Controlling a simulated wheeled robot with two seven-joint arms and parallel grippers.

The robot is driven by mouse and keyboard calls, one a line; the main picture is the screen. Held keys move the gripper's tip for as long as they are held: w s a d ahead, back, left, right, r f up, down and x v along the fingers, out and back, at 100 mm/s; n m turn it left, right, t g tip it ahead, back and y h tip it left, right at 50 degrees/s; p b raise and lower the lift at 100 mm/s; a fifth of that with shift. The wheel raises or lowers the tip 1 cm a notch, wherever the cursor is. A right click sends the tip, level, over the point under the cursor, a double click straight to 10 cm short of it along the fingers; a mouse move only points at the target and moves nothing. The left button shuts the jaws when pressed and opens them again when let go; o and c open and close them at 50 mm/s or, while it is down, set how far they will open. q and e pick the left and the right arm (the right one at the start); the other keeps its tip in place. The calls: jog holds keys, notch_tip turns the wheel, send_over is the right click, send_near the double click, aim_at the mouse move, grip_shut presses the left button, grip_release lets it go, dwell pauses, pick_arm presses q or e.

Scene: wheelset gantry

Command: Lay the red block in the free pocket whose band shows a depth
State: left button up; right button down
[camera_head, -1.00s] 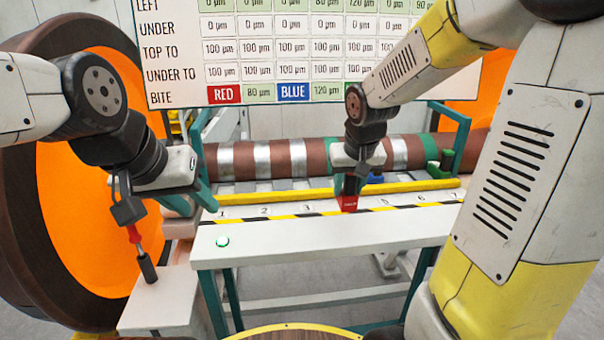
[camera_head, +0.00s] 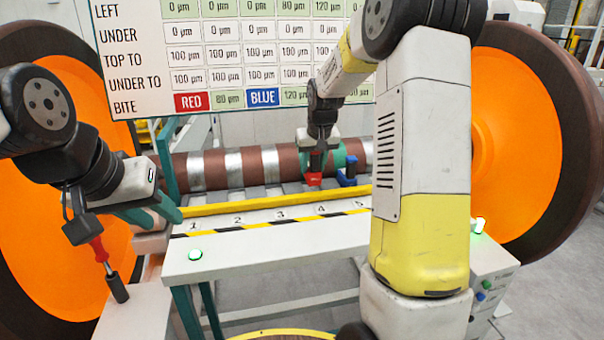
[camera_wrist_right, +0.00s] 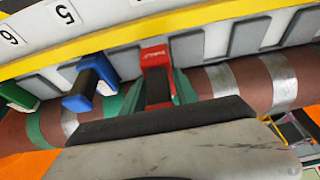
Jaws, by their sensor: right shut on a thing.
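My right gripper (camera_head: 316,165) is shut on the red block (camera_head: 314,179), in front of the axle and left of the blue block (camera_head: 348,171). In the right wrist view the red block (camera_wrist_right: 156,62) is between the teal fingers, over the row of pockets behind the yellow rail; I cannot tell whether it touches a pocket. The blue block (camera_wrist_right: 92,78) stands beside it. The axle (camera_head: 208,168) has brown and silver bands. The board (camera_head: 235,50) has a BITE row reading RED, 80 µm, BLUE, 120 µm. My left gripper (camera_head: 168,222) is open and empty.
A yellow rail (camera_head: 235,205) and numbered strip (camera_head: 260,217) run along the white table (camera_head: 270,242). A green block (camera_wrist_right: 16,95) shows in the wrist view. Large orange wheels (camera_head: 40,190) stand on both sides.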

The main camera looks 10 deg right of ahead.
aim_at(313, 175)
jog(key=shift+w+f, duration=0.1)
jog(key=shift+f, duration=1.65)
jog(key=shift+f, duration=0.1)
jog(key=c, duration=0.9)
grip_release()
jog(key=shift+f, duration=0.1)
jog(key=v, duration=1.2)
jog(key=s+a+r, duration=0.1)
jog(key=s, duration=0.8)
jog(key=s+a+r+t+y, duration=0.1)
jog(key=s+a, duration=0.1)
jog(key=s, duration=0.8)
jog(key=s+a+r+y, duration=0.1)
jog(key=s+a, duration=0.1)
jog(key=s, duration=0.7)
jog(key=shift+s+t, duration=0.25)
jog(key=shift+t, duration=0.05)
